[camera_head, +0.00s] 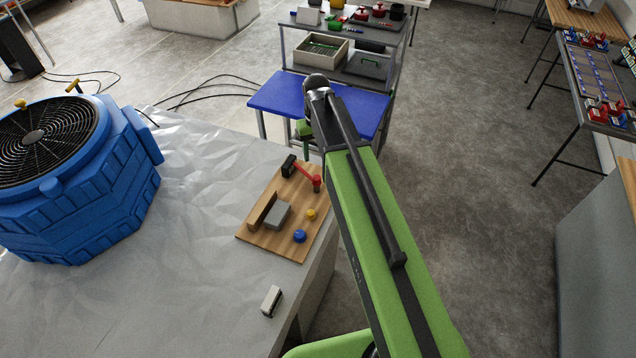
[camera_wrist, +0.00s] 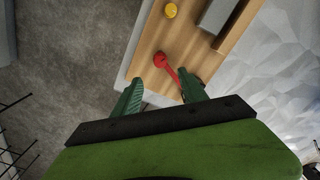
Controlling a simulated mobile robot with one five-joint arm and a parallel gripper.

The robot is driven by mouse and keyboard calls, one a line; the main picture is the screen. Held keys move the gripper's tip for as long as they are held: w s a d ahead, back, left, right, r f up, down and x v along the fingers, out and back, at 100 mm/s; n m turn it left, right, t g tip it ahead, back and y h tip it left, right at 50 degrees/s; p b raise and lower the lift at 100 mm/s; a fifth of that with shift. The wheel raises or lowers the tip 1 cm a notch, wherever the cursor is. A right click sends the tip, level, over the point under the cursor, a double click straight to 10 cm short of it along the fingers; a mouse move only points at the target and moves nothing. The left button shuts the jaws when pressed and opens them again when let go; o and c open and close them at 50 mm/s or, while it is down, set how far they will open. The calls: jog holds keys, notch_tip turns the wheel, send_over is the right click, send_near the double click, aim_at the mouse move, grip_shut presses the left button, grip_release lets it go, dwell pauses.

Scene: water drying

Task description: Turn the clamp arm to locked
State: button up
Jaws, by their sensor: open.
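The red clamp arm (camera_head: 304,170) lies at the far end of a wooden board (camera_head: 258,246), running from a black block (camera_head: 289,166) to an upright red knob (camera_head: 317,184). In the wrist view the clamp arm (camera_wrist: 171,71) runs from its knob (camera_wrist: 160,60) toward my right finger, which hides its other end. My gripper (camera_wrist: 161,88) is open and empty. Its green fingers appear on either side of the clamp arm in the picture, with the knob just beyond the tips. I cannot tell the height gap. In the head view my arm hides most of the gripper.
The board also bears a grey block (camera_head: 278,215), a wooden upright (camera_head: 262,211), a yellow button (camera_head: 311,214) and a blue button (camera_head: 300,236). A blue fan (camera_head: 75,200) and a small white-and-dark block (camera_head: 271,301) stand on the foil-covered table. A blue table (camera_head: 280,98) stands behind.

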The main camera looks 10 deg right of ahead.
aim_at(317, 178)
notch_tip(317, 178, down, 12)
jog(key=b, duration=1)
jog(key=shift+f+b, duration=0.1)
jog(key=shift+b, duration=0.2)
jog(key=shift+s, duration=0.1)
jog(key=shift+c, duration=0.4)
grip_shut()
